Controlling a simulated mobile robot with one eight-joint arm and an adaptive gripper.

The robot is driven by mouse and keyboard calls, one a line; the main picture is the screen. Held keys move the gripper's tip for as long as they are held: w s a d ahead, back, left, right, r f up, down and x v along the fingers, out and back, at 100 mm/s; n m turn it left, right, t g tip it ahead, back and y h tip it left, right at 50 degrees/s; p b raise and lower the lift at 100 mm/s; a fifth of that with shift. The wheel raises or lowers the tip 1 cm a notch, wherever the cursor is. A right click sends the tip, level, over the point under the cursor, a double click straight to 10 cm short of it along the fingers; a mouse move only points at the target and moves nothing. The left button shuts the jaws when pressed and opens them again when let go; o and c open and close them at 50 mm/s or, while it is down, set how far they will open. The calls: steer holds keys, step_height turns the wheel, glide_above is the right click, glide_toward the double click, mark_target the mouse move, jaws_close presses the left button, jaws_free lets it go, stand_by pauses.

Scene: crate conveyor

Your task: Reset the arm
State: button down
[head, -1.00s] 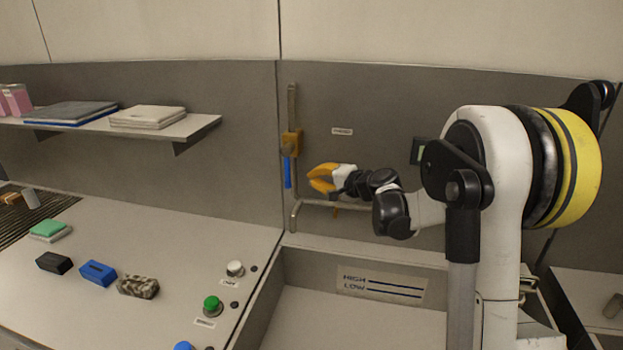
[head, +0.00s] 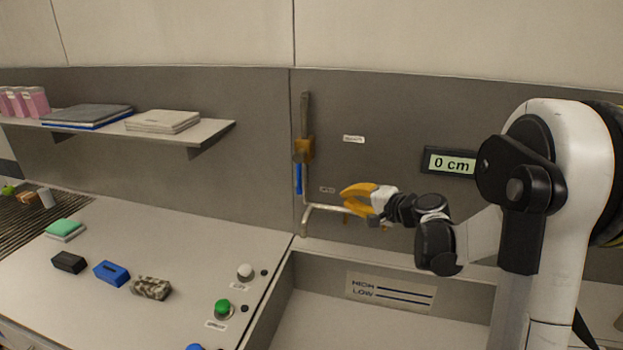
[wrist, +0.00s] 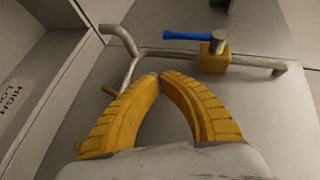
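My gripper (head: 346,200) has yellow-orange ribbed fingers and hangs in front of the grey back panel, pointing left. In the wrist view my gripper (wrist: 160,76) has its fingertips together, with nothing held between them. A bent metal pipe (head: 304,120) runs up the panel and turns right at the bottom, behind the gripper. An orange block with a blue handle (head: 298,178) sits on the pipe, left of and above the gripper. The wrist view also shows the blue handle (wrist: 188,36) and the pipe (wrist: 150,52) beyond the fingertips; I cannot tell their exact distance.
A display (head: 449,162) reads 0 cm. A sink-like basin (head: 340,320) with a HIGH/LOW label (head: 390,291) lies below. Black, blue and mottled blocks (head: 151,288) and a green button (head: 222,306) are on the left counter (head: 170,245). A shelf (head: 200,133) holds flat stacks.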

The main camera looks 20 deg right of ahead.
steer(key=s+a+n+g+b, duration=0.1)
steer(key=s+a+n+g, duration=0.2)
steer(key=s+a, duration=0.5)
steer(key=s+a+f+n+g+h+b, duration=0.1)
steer(key=s+a+f+n, duration=0.1)
steer(key=s, duration=0.6)
steer(key=s+a+f+n+g+h+b, duration=0.1)
steer(key=s+a+f+n+h, duration=0.1)
steer(key=s, duration=0.5)
steer(key=s+a+f+n+g+h+b, duration=0.1)
steer(key=s+n, duration=0.3)
steer(key=s, duration=0.4)
steer(key=shift+s+a+f+n+h, duration=0.35)
steer(key=shift+a+f+h, duration=0.1)
steer(key=shift+a+h, duration=0.25)
